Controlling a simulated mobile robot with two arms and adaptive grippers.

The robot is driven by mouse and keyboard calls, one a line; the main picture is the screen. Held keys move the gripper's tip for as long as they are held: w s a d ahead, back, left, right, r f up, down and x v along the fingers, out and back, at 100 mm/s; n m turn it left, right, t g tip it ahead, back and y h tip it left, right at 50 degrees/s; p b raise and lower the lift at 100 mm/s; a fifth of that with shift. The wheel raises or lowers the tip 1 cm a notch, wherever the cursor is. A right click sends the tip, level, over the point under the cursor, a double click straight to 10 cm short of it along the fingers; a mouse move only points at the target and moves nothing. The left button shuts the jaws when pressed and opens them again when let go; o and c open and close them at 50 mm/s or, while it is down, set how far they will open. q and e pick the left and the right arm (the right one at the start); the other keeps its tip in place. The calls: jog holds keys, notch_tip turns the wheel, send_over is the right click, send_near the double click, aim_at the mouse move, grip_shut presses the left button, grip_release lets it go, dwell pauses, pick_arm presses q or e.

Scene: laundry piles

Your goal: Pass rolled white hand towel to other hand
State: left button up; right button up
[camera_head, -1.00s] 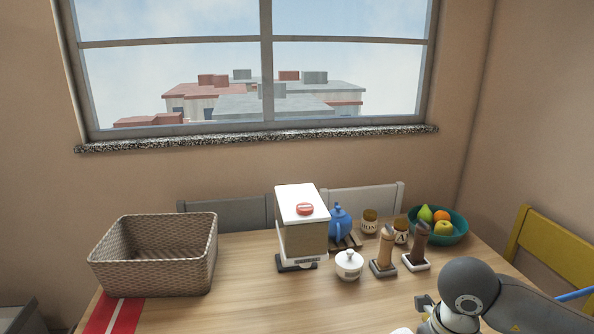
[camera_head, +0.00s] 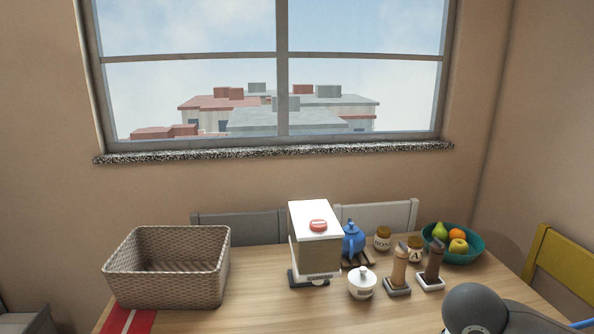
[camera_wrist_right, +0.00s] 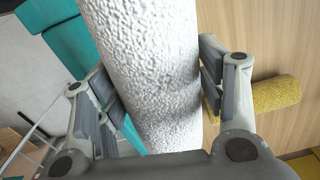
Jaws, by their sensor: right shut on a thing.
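The rolled white hand towel (camera_wrist_right: 150,65) fills the middle of the right wrist view, a thick textured roll. My right gripper (camera_wrist_right: 160,90) is shut on it, with one finger pad on each side. In the head view only part of my right arm (camera_head: 475,312) shows at the lower right edge; the right gripper and the towel are out of that picture. My left gripper is not in any view.
A yellow rolled towel (camera_wrist_right: 268,98) lies on the wood beside the right gripper. Teal cloth (camera_wrist_right: 82,45) shows on the other side. On the table stand an empty wicker basket (camera_head: 165,290), a dispenser box (camera_head: 316,255), a sugar pot (camera_head: 362,284), mills (camera_head: 398,270) and a fruit bowl (camera_head: 470,250).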

jog(key=n, duration=0.5)
jog(key=shift+s+a+r, duration=0.1)
jog(key=shift+s+a, duration=0.05)
jog(key=shift+a, duration=0.2)
jog(key=n, duration=0.3)
jog(key=shift+s+a+n, duration=0.1)
jog(key=shift+a+n, duration=0.15)
jog(key=shift+n, duration=0.15)
jog(key=n, duration=0.4)
jog(key=shift+s+a+r+n, duration=0.1)
jog(key=shift+s+a+n, duration=0.05)
jog(key=shift+a+n, duration=0.2)
jog(key=n, duration=0.4)
jog(key=shift+s+a+n+p, duration=0.15)
jog(key=shift+a+n+p, duration=0.05)
jog(key=shift+n+p, duration=0.15)
jog(key=shift+r, duration=0.1)
